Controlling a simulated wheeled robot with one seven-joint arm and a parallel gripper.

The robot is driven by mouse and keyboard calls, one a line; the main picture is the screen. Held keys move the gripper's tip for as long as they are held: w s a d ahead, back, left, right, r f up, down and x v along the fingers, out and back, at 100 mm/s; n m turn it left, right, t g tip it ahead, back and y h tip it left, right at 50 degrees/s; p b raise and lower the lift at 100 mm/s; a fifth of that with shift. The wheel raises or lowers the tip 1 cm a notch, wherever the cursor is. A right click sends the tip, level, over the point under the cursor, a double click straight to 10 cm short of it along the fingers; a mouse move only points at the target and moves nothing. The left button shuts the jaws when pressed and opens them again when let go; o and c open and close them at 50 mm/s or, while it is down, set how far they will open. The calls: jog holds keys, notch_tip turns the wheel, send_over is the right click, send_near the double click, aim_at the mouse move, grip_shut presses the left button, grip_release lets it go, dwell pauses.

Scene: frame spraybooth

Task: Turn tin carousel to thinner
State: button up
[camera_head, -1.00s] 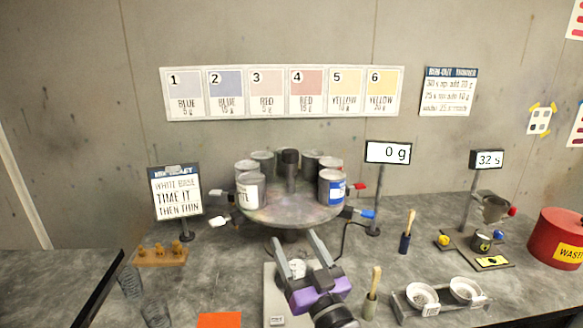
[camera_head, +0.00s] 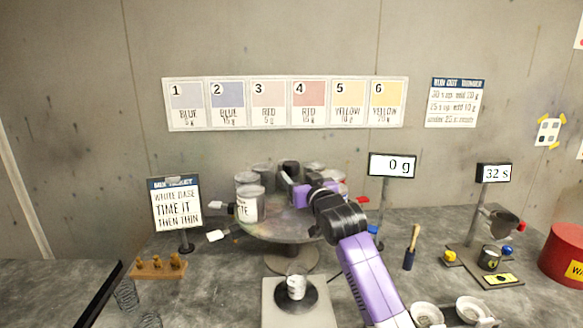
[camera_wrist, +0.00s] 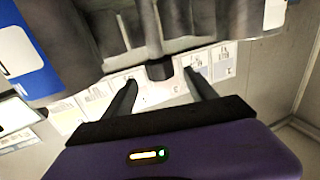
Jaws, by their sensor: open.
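The tin carousel (camera_head: 275,229) is a round turntable on a pedestal, with several grey tins around a dark central post. A white-labelled tin (camera_head: 249,206) stands at its front left, its label partly read as "TE". My gripper (camera_head: 293,184) is open over the carousel's middle, close to the central post. In the wrist view my gripper (camera_wrist: 161,84) has its two dark fingers apart, with the post's dark knob (camera_wrist: 160,71) showing between them; contact cannot be told. A blue-labelled tin (camera_wrist: 28,55) shows at the wrist view's left. My arm hides the carousel's right side in the head view.
A small white cup (camera_head: 296,287) stands on the scale in front of the carousel. Coloured levers, including a white one (camera_head: 217,236), stick out around the carousel.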

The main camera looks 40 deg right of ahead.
aim_at(294, 170)
jog(key=shift+p+x, duration=0.7)
jog(key=shift+x, duration=2.85)
jog(key=shift+c, duration=0.3)
grip_shut()
